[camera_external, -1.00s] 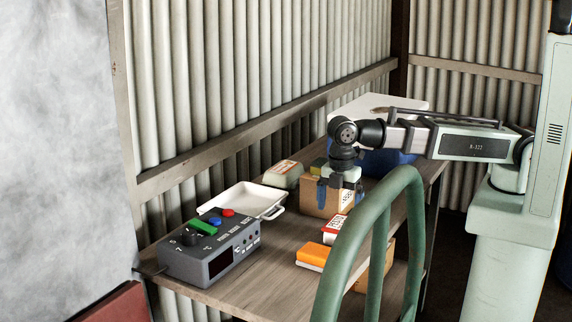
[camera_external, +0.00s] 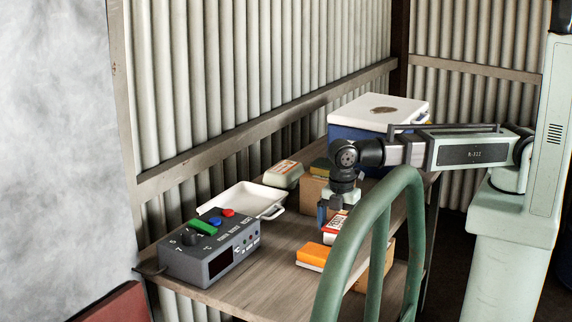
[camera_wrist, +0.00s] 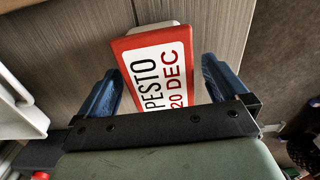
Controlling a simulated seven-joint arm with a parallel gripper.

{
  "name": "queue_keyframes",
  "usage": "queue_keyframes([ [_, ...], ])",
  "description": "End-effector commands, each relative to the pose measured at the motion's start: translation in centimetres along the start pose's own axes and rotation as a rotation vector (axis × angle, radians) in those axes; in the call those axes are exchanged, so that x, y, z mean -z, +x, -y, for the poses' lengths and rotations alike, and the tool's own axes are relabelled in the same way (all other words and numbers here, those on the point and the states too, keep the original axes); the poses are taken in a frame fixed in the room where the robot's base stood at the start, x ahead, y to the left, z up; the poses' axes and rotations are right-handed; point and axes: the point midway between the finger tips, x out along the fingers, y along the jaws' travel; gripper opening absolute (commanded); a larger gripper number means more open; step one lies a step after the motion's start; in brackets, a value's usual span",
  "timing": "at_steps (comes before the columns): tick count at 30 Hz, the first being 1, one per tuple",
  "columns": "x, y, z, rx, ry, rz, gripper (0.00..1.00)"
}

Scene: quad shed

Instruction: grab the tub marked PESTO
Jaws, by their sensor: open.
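The PESTO tub (camera_wrist: 158,66) has a red lid with a white label reading "PESTO 20 DEC" in the wrist view. In the external view the tub (camera_external: 334,229) stands on the wooden bench, partly hidden by my gripper and a green rail. My gripper (camera_external: 336,206) is open and points down above the tub. In the wrist view its blue fingers (camera_wrist: 162,72) lie on either side of the tub's lid, with a gap on each side. Whether the fingertips are below the lid's edge cannot be told.
An orange-topped tub (camera_external: 313,252) sits nearer the camera. A cardboard box (camera_external: 312,192) stands behind my gripper, with a blue white-lidded cooler (camera_external: 378,108) beyond. A white tray (camera_external: 240,203) and grey control box (camera_external: 210,255) are left. The green rail (camera_external: 350,240) stands in front.

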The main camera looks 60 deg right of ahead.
Motion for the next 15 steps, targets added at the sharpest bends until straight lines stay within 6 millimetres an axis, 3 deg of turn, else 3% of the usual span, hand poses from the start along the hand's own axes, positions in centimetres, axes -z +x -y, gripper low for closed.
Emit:
queue_keyframes([
  [4,0.00,-0.03,0.00,0.000,0.000,0.000,0.99],
  [15,0.00,-0.05,0.00,0.000,0.000,0.000,0.64],
])
